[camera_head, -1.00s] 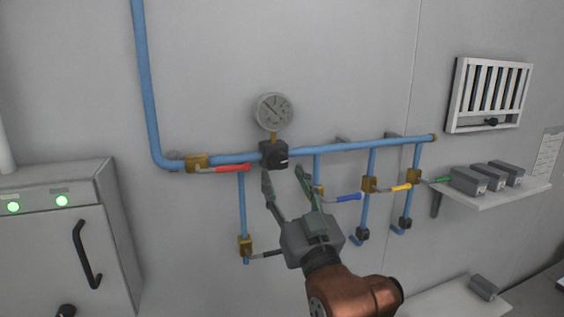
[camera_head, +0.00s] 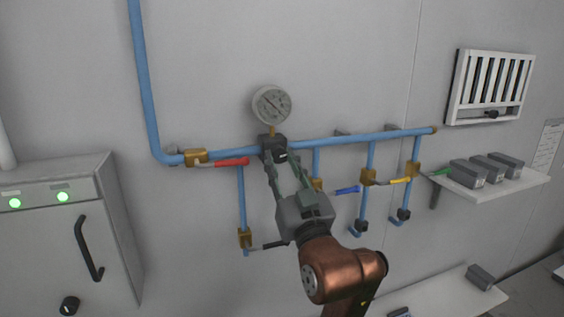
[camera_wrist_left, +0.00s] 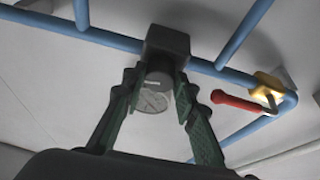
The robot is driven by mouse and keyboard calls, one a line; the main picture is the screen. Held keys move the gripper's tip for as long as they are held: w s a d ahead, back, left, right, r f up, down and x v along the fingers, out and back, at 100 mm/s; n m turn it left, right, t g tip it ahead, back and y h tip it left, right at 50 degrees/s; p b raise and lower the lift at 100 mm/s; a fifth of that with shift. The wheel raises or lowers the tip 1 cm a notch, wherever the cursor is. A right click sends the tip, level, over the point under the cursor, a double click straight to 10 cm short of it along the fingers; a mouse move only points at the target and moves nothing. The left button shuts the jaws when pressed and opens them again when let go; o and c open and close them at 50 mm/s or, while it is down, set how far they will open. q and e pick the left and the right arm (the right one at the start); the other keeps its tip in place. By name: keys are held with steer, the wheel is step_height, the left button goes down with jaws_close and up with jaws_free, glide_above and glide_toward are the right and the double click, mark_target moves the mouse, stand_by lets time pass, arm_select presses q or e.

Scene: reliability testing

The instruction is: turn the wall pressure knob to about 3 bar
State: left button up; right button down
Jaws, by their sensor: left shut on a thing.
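The black pressure knob (camera_head: 272,147) sits on the blue wall pipe, directly under the round pressure gauge (camera_head: 271,105). The gauge needle is too small to read exactly. My left gripper (camera_head: 281,161) is at the knob from below, its two fingers reaching up to it. In the left wrist view, the fingers (camera_wrist_left: 158,85) stand on either side of the knob's round front (camera_wrist_left: 158,76) and are shut on it. The dark regulator body (camera_wrist_left: 166,45) shows above them, and the gauge face (camera_wrist_left: 152,102) shows between the fingers. My right gripper is not in view.
A red-handled valve (camera_head: 230,161) is left of the knob. Blue-handled (camera_head: 347,190) and yellow-handled (camera_head: 400,181) valves are to the right. A cabinet (camera_head: 65,235) with green lights stands at left. A shelf (camera_head: 500,195) with grey boxes is at right.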

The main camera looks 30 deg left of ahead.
arm_select(q)
steer(key=c, duration=0.4)
steer(key=shift+r+m+t+h+p, duration=0.1)
steer(key=shift+m+t+h+p, duration=0.35)
steer(key=shift+m, duration=0.55)
steer(key=m+h+p, duration=0.1)
steer(key=m+p, duration=0.1)
steer(key=m+t+h+p, duration=0.1)
steer(key=m+p, duration=0.1)
steer(key=m, duration=0.1)
steer(key=shift+s+a+r+t, duration=0.15)
steer(key=shift+t, duration=0.1)
steer(key=m+h+p, duration=0.2)
steer(key=m+p, duration=0.1)
steer(key=m, duration=0.1)
steer(key=shift+t, duration=0.4)
